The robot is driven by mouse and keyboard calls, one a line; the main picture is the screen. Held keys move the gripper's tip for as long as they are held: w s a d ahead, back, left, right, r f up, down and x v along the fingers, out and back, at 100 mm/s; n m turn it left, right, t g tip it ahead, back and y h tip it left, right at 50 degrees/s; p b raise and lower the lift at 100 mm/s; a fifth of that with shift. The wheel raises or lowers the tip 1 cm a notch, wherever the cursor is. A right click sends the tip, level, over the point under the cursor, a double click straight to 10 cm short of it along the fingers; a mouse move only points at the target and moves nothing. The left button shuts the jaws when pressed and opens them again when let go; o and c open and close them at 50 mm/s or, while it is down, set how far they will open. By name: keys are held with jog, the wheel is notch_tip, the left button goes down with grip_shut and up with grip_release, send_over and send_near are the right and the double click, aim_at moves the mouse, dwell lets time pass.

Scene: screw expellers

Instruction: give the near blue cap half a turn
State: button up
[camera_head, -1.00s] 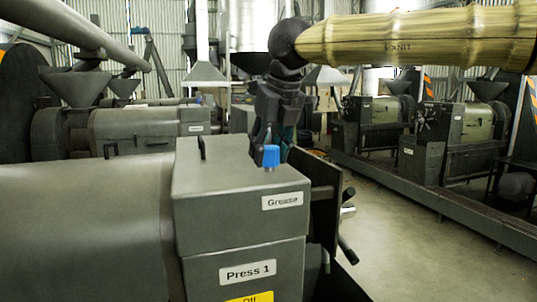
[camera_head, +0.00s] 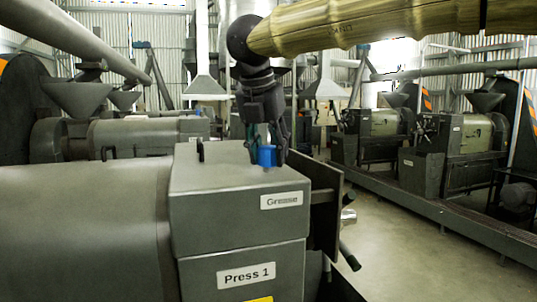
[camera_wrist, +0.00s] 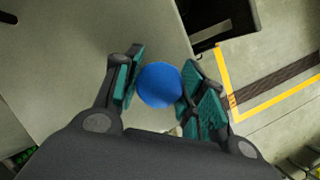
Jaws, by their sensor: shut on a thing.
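The near blue cap (camera_head: 267,156) sits on top of the grey box of Press 1 (camera_head: 225,180), above the "Grease" label (camera_head: 281,200). My gripper (camera_head: 267,152) comes down on it from above, with a finger on each side. In the wrist view the cap's round blue top (camera_wrist: 159,85) lies between the two teal finger pads of my gripper (camera_wrist: 160,87), which is shut on it. The cap's lower part is hidden in the wrist view.
A black handle (camera_head: 200,150) stands at the left on the box top. A dark plate (camera_head: 326,205) rises at the box's right side. Another blue cap (camera_head: 197,110) shows on a press farther back. Open floor (camera_head: 400,240) lies to the right.

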jog(key=shift+m, duration=0.5)
jog(key=o, duration=1)
jog(key=shift+h, duration=0.3)
jog(key=v, duration=1.2)
jog(key=shift+w+r, duration=0.1)
